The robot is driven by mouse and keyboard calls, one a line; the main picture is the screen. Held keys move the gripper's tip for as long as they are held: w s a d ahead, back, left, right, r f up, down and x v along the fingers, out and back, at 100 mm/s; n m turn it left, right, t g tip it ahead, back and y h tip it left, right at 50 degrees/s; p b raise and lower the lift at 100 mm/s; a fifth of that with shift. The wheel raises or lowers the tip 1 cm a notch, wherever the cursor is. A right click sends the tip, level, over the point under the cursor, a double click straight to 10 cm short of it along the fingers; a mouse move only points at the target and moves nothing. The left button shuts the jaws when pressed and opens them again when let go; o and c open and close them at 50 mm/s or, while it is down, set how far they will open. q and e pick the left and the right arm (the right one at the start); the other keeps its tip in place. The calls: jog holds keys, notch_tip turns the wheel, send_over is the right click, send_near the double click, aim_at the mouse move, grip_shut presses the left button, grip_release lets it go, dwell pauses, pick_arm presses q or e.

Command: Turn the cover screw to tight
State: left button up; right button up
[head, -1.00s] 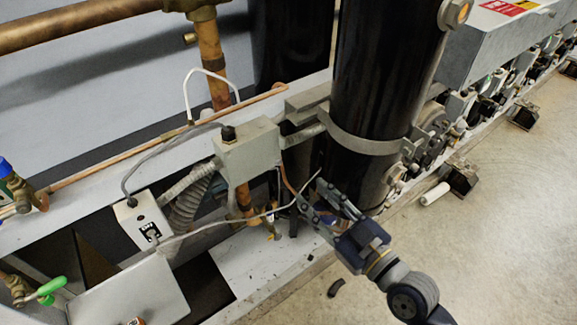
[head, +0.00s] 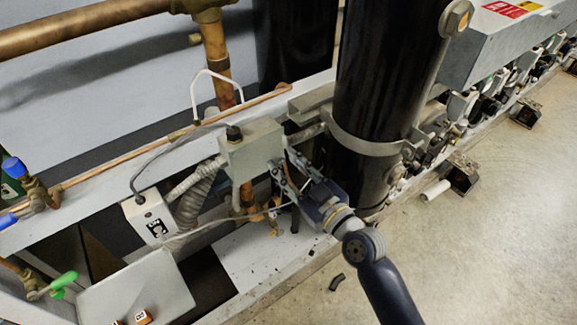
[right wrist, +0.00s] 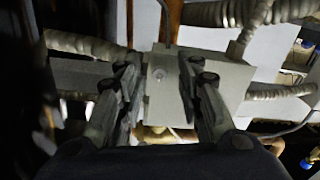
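A grey box (head: 254,146) with a black knob on top is fixed to the rack beside a tall black cylinder. In the right wrist view the box's flat cover (right wrist: 165,105) faces me. A small round spot (right wrist: 156,74), which looks like the cover screw, shows on it. My right gripper (head: 287,172) is just right of and below the box in the head view. In the right wrist view its fingers (right wrist: 160,80) are apart, with the cover between and beyond them. I cannot tell whether they touch it. My left gripper is not in view.
The black cylinder (head: 375,75) stands close to the right of the gripper. A thin grey cable (head: 205,228) crosses in front of the rack at the left, towards the gripper. Corrugated conduits (head: 190,205) run from the box. The floor (head: 470,265) at the right is mostly clear.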

grip_shut()
